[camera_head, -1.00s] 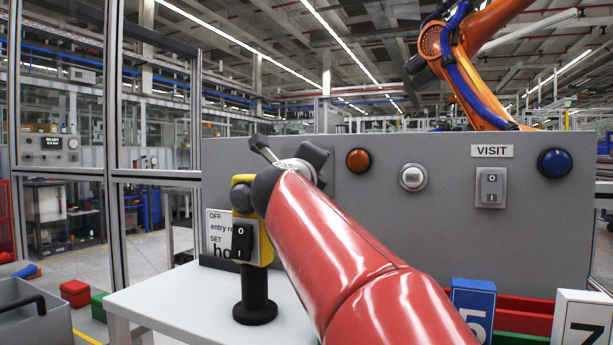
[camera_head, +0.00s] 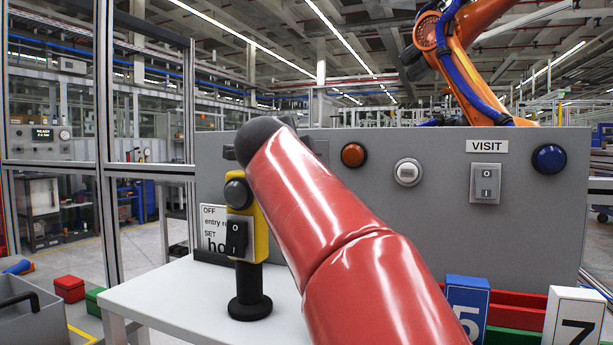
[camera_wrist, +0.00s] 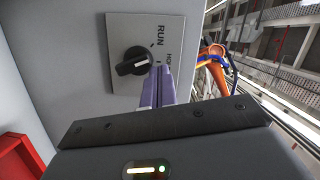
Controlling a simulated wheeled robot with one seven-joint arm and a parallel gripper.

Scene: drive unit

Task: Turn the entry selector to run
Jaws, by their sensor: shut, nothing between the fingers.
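The entry selector (camera_wrist: 133,62) is a black knob on a light square plate, seen in the wrist view. The plate reads RUN, with a second label starting HO partly covered. The knob's white mark points right, toward the HO side. My gripper (camera_wrist: 160,69) shows as shut purple fingers, with their tips just right of the knob and over the plate near the labels. I cannot tell whether they touch the plate or knob. In the head view my red arm hides the selector and gripper.
A grey panel (camera_head: 440,225) carries an orange lamp (camera_head: 353,155), a white button (camera_head: 408,172), a VISIT switch (camera_head: 485,183) and a blue lamp (camera_head: 548,159). A yellow switch box (camera_head: 261,238) on a black post stands close left of my arm. Number blocks (camera_head: 467,305) stand at lower right.

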